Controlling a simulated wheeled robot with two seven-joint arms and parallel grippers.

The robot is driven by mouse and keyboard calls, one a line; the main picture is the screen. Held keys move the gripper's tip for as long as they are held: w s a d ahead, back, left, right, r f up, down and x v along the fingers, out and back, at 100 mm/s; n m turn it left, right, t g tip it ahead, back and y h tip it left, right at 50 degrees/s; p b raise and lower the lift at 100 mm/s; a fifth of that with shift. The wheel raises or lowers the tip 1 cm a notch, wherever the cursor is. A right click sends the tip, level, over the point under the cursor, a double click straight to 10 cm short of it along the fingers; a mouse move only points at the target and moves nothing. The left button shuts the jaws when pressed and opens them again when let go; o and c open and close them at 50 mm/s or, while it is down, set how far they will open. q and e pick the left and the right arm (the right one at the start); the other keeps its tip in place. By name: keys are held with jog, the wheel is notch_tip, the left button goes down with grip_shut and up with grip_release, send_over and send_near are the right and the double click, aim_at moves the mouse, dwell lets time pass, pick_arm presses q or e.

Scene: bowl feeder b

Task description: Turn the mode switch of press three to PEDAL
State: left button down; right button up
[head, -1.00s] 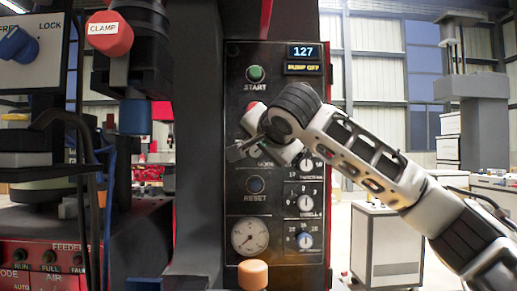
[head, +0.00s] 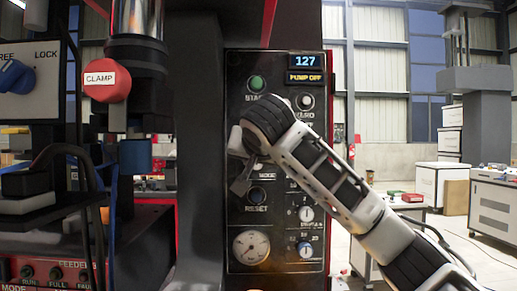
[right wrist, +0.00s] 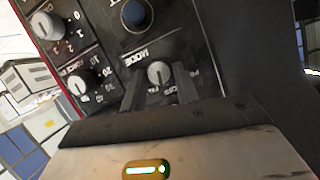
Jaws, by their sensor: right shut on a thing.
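The press control panel (head: 236,215) stands in the middle of the head view. Its mode switch (right wrist: 159,74) is a small round grey knob beside the word MODE in the right wrist view. My right gripper (head: 240,162) is at the panel, between the START and RESET buttons, and its arm hides the switch in the head view. In the right wrist view my right gripper's fingers (right wrist: 158,84) stand on either side of the knob, shut on it. The labels around it are partly hidden, and I cannot tell which one its pointer faces. My left gripper is not in view.
The panel also has a green START button (head: 256,83), a blue RESET button (head: 257,194), a gauge (head: 251,246) and dials (head: 306,214). A red CLAMP knob (head: 107,81) is at left. Cabinets stand behind at right.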

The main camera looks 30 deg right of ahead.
pick_arm(q)
jog(key=p, duration=0.2)
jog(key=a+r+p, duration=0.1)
jog(key=p, duration=0.1)
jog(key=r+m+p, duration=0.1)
jog(key=p, duration=0.2)
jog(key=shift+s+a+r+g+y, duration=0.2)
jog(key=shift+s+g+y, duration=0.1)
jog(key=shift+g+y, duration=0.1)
pick_arm(e)
jog(key=n+h, duration=0.1)
jog(key=n, duration=0.1)
jog(key=n+g+h, duration=0.1)
jog(key=n+h, duration=0.1)
jog(key=n, duration=0.1)
jog(key=n+h, duration=0.1)
jog(key=n, duration=0.2)
jog(key=shift+w+a+f+g+h, duration=0.2)
jog(key=shift+a+g+h, duration=0.1)
jog(key=shift+a+h, duration=0.1)
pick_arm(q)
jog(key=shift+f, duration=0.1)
pick_arm(e)
jog(key=o, duration=1)
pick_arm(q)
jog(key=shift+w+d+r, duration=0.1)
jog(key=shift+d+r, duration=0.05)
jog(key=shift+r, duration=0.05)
